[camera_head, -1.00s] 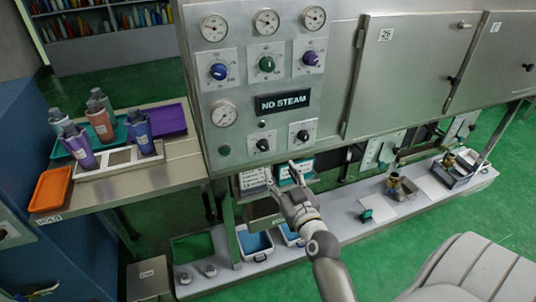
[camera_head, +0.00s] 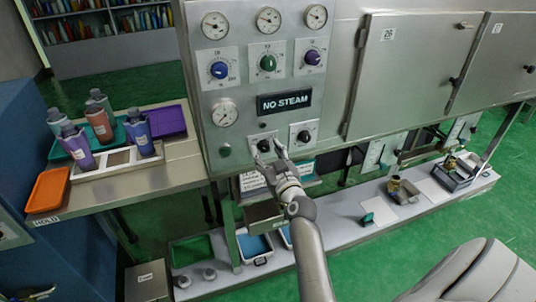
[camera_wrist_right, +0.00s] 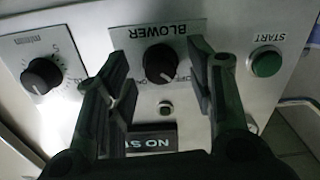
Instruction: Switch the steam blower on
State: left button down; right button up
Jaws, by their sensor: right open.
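The steam blower switch is a black rotary knob (camera_head: 263,145) on a square plate, low on the grey control panel (camera_head: 240,105). In the right wrist view the picture is upside down and the knob (camera_wrist_right: 160,60) sits on a plate marked BLOWER, with its white pointer near the OFF and ON lettering. My right gripper (camera_head: 268,154) is open and empty in front of the plate. In the wrist view its fingers (camera_wrist_right: 158,72) stand on either side of the knob; contact cannot be told. A dark part, perhaps my left gripper (camera_head: 38,293), shows at the lower left edge.
A green START button (camera_wrist_right: 267,62) and a timer knob (camera_wrist_right: 42,76) flank the blower plate. A NO STEAM sign (camera_head: 285,102) is above it. Steel cabinet doors (camera_head: 408,75) extend right. A side table (camera_head: 178,168) with bottles and trays stands left.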

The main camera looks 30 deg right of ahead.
jog(key=c, duration=1)
jog(key=shift+m, duration=0.3)
jog(key=m+p, duration=0.2)
jog(key=m, duration=0.1)
jog(key=shift+r, duration=0.1)
jog(key=m+p, duration=0.1)
jog(key=m, duration=0.4)
jog(key=m+p, duration=0.1)
jog(key=m, duration=0.3)
jog(key=shift+a+m, duration=0.1)
jog(key=shift+m, duration=0.2)
jog(key=m+p, duration=0.1)
jog(key=m, duration=0.3)
jog(key=shift+m, duration=0.3)
